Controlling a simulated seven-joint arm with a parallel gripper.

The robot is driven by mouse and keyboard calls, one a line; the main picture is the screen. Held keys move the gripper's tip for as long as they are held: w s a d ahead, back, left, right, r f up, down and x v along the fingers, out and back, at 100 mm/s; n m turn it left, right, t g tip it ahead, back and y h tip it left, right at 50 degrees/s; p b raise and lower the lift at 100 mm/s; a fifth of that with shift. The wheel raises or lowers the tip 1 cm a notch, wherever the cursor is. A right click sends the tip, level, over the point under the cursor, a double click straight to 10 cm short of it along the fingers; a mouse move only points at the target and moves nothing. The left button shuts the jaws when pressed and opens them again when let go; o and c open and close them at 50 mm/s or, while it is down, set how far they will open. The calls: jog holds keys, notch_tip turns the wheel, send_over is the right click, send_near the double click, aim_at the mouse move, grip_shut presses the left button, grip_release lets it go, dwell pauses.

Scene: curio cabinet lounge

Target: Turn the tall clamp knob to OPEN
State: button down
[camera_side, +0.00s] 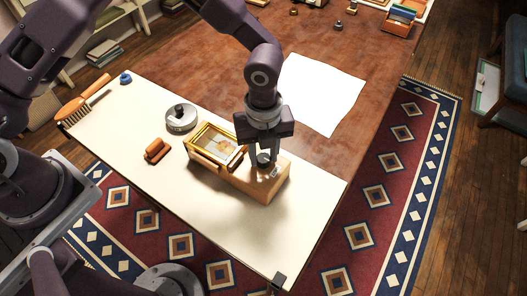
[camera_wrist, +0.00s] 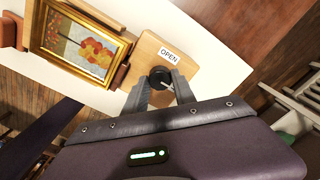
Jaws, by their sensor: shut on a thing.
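The tall clamp knob (camera_wrist: 160,77) is dark and round, on the light wooden block (camera_wrist: 148,53) of a clamp stand. A white label reading OPEN (camera_wrist: 169,54) lies on the block near the knob. A light pointer line on the knob points toward the lower right in the wrist view, away from the label. My gripper (camera_wrist: 160,86) is shut on the knob, one finger on each side. In the side view my gripper (camera_side: 263,158) comes down from above onto the knob (camera_side: 264,160), partly hiding it. A gold-framed picture (camera_wrist: 80,40) sits in the stand beside the block.
The cream board (camera_side: 225,215) also carries a round metal tin (camera_side: 181,118), a small orange-brown block piece (camera_side: 157,150), a brush (camera_side: 83,99) and a blue knob-like item (camera_side: 126,78). A white sheet (camera_side: 322,92) lies behind. The board's front right is clear.

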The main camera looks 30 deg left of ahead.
jog(key=shift+n, duration=0.3)
jog(key=n, duration=0.3)
jog(key=shift+n, duration=0.3)
jog(key=n, duration=0.4)
jog(key=shift+n, duration=0.3)
jog(key=n, duration=0.4)
jog(key=shift+n, duration=2.5)
jog(key=c, duration=1)
grip_release()
